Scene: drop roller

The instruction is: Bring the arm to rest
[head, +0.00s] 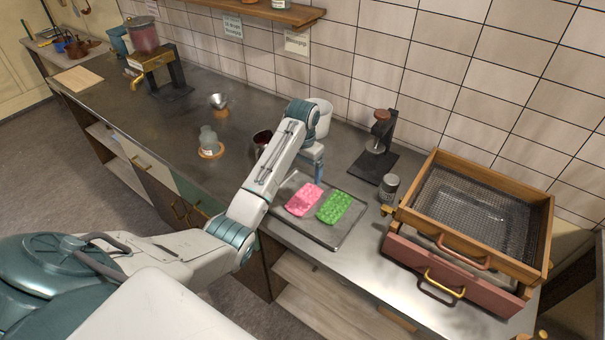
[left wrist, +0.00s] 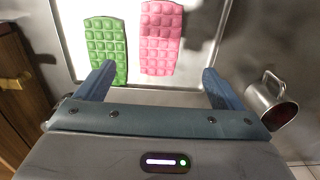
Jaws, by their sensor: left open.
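My left arm reaches out over the counter (head: 350,245) in the head view. Its left gripper (head: 318,170) points down above the back edge of a metal tray (head: 330,238). In the left wrist view the gripper (left wrist: 158,72) is open, its two blue fingers wide apart with nothing between them. A pink bumpy slab (head: 303,200) and a green one (head: 334,207) lie side by side on the tray. They also show beyond the fingertips in the left wrist view, green (left wrist: 106,45) left and pink (left wrist: 160,38) right. My right gripper is out of view.
A metal mug (left wrist: 268,103) stands beside the tray. A wooden-framed mesh box (head: 480,215) and a grey canister (head: 389,187) stand to the right. A press-like stand (head: 377,160) is behind. A glass bottle (head: 208,140) stands left, with bare counter around it.

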